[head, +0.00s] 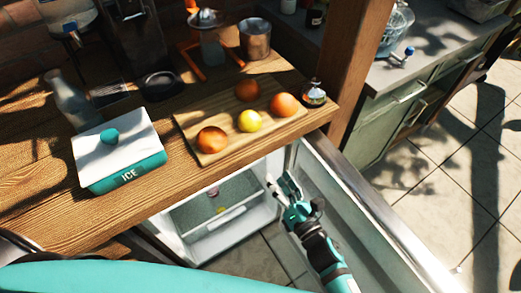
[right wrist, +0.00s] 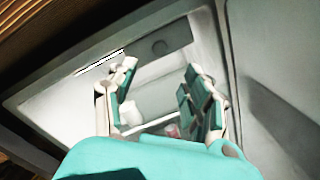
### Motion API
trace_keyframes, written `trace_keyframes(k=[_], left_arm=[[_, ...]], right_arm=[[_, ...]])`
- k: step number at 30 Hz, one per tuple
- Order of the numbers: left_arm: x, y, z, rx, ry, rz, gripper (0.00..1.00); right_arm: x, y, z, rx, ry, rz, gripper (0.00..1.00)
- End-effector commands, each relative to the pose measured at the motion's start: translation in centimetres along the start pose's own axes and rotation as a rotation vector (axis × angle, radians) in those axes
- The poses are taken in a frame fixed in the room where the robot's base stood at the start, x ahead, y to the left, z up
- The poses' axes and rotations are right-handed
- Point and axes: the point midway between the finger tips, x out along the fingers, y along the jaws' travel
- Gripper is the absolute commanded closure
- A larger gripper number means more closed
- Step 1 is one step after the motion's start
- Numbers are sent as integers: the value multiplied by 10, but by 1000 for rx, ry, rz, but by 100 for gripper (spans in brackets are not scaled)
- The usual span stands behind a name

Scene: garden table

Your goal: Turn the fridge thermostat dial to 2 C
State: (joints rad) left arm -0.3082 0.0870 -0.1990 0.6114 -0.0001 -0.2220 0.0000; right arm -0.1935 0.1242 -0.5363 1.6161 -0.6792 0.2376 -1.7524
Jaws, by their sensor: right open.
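The small fridge (head: 190,236) stands open under the wooden counter, its door (head: 372,215) swung out to the right. My right gripper (head: 281,183) is at the right side of the fridge opening, beside the open door. In the right wrist view the right gripper (right wrist: 161,70) is open and empty, pointing into the fridge. The gripper appears apart from the dial. The dial cannot be made out in the head view. My left gripper is not in view.
The wooden counter (head: 40,190) overhangs the fridge. On it are a white and teal ice box (head: 120,150) and a board (head: 190,125) with fruit. A wooden post (head: 357,70) rises at right. Inside the fridge is a lit strip (right wrist: 100,62). Paved floor at right is clear.

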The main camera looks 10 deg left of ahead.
Motion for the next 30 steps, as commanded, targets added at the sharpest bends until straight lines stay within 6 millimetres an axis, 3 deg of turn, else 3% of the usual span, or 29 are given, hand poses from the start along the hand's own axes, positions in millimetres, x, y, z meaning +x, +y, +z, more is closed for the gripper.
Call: trace_keyframes(k=[9,15,28,30], left_arm=[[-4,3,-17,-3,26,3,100],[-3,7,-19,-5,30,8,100],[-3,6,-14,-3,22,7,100],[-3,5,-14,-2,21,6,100]], right_arm=[[71,0,1,1,-1,0,49],[99,0,0,0,0,0,49],[110,-1,0,0,0,-1,49],[110,-1,0,0,0,-1,56]])
